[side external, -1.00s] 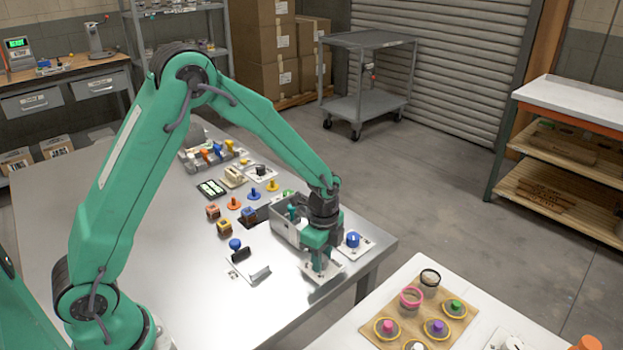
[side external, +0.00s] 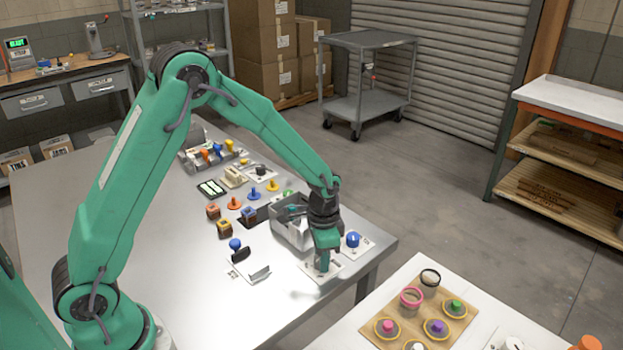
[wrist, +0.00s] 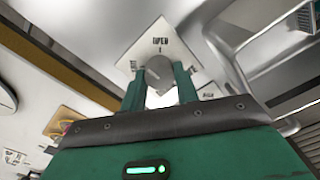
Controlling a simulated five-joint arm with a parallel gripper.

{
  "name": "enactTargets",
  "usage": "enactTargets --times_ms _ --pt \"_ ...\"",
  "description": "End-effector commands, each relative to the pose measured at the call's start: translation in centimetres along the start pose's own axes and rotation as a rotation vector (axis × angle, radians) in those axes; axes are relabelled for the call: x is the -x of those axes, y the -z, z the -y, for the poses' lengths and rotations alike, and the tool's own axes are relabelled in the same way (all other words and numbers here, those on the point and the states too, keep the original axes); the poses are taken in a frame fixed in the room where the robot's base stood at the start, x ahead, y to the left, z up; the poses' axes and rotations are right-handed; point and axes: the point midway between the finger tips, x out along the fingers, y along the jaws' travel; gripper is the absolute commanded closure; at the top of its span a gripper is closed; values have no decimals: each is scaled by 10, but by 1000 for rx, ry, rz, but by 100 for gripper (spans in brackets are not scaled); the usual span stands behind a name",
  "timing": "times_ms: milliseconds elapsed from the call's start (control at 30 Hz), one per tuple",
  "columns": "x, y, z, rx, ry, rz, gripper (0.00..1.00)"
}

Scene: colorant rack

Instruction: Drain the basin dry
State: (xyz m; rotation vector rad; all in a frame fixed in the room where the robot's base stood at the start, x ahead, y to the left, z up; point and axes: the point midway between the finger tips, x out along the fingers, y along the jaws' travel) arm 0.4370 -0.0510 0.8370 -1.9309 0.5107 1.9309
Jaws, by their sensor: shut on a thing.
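The grey metal basin (side external: 284,231) stands near the right edge of the steel table, just behind my gripper. A pale plate (side external: 306,267) lies in front of it. My gripper (side external: 321,267) points down at this plate. In the wrist view, my gripper (wrist: 160,84) has its two green fingers shut on a round grey knob (wrist: 158,72) on the plate (wrist: 155,45). The word OPEN is printed on the plate beyond the knob; a second label at its right is partly hidden. I cannot tell whether the basin holds liquid.
A blue knob (side external: 353,240) on a white plate is close to the right of my gripper. A black-and-metal bracket (side external: 241,256) with a blue knob behind it is to the left. Several coloured pegs and blocks stand farther back. The front left of the table is clear.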

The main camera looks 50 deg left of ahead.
Motion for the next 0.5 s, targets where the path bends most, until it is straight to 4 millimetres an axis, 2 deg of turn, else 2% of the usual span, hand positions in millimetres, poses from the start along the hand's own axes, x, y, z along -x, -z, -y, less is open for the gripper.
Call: enactTargets --times_ms 500 --pt "1 0 1 481 0 1 92"
